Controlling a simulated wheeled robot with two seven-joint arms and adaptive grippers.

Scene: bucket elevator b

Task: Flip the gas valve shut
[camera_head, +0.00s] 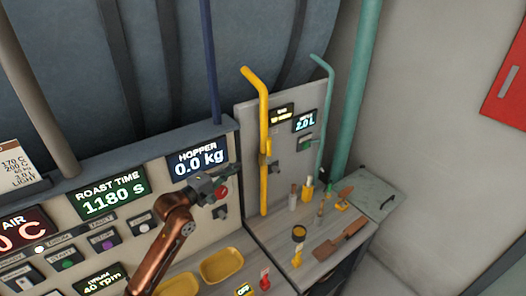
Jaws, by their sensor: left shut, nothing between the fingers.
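The yellow gas pipe (264,112) runs down a grey panel right of the roaster front. Its valve (266,152) is a small orange-yellow fitting about halfway down the pipe; its handle is too small to tell its angle surely. My left gripper (232,174) is at the end of a copper-coloured arm, left of the valve and apart from it in the picture. Its fingers are shut with nothing between them. It is in front of the panel below the hopper display (197,162). My right gripper is not in view.
A red button (221,193) shows beside my left gripper. Yellow trays (222,265) lie below. A counter (325,262) on the right holds bottles, a brush and a wooden paddle (341,240). A teal pipe (326,115) stands right of the yellow one.

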